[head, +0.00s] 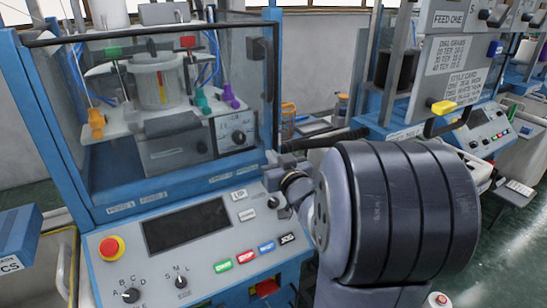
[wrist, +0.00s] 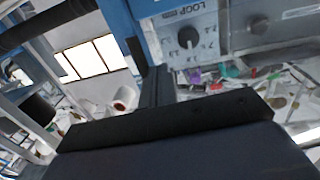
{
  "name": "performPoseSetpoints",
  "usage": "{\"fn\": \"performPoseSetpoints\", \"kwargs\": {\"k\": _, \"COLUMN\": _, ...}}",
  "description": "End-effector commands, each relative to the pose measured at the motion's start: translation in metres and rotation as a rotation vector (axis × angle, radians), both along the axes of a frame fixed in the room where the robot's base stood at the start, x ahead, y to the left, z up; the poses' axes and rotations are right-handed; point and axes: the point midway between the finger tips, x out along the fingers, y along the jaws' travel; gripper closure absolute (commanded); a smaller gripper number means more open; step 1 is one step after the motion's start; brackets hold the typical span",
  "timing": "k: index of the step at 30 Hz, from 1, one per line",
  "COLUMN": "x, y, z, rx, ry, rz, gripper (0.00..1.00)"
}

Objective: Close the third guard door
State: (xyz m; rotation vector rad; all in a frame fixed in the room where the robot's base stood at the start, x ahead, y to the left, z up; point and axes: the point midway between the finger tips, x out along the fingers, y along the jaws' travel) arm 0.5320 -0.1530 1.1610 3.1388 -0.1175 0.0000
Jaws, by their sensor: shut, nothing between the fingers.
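A clear guard (head: 215,175) in a blue frame fronts the near knitting machine in the head view. A black rail runs along its top and a black fitting (head: 262,55) sits on its right post. I cannot tell which door is the third, or whether this one is fully shut. My gripper (wrist: 157,85) shows in the wrist view as dark fingers, shut and empty, below a panel with a LOOP dial (wrist: 188,38). In the head view my dark arm hides most of it, right of the near machine. I cannot tell whether it touches anything.
The near control panel (head: 205,235) has a dark screen, coloured buttons and a red stop button (head: 111,246). Another machine (head: 480,130) stands to the right, with a yellow tab (head: 443,107) on its sign. A blue box (head: 20,232) is at left. Green floor shows far right.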

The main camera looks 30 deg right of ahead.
Motion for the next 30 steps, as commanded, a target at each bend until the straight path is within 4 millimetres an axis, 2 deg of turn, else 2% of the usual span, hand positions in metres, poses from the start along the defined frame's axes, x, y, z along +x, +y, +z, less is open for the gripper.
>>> {"fn": "performPoseSetpoints", "kwargs": {"k": 8, "x": 0.007, "y": -0.001, "z": 0.002, "rx": 0.001, "ry": -0.001, "rz": 0.013, "gripper": 1.0}}
{"fn": "performPoseSetpoints", "kwargs": {"k": 15, "x": 0.042, "y": -0.004, "z": 0.003, "rx": 0.001, "ry": -0.001, "rz": 0.087, "gripper": 1.0}}
{"fn": "performPoseSetpoints", "kwargs": {"k": 21, "x": 0.061, "y": -0.004, "z": 0.002, "rx": 0.001, "ry": -0.001, "rz": 0.132, "gripper": 1.0}}
{"fn": "performPoseSetpoints", "kwargs": {"k": 30, "x": 0.065, "y": -0.003, "z": 0.002, "rx": 0.0, "ry": -0.004, "rz": 0.141, "gripper": 1.0}}
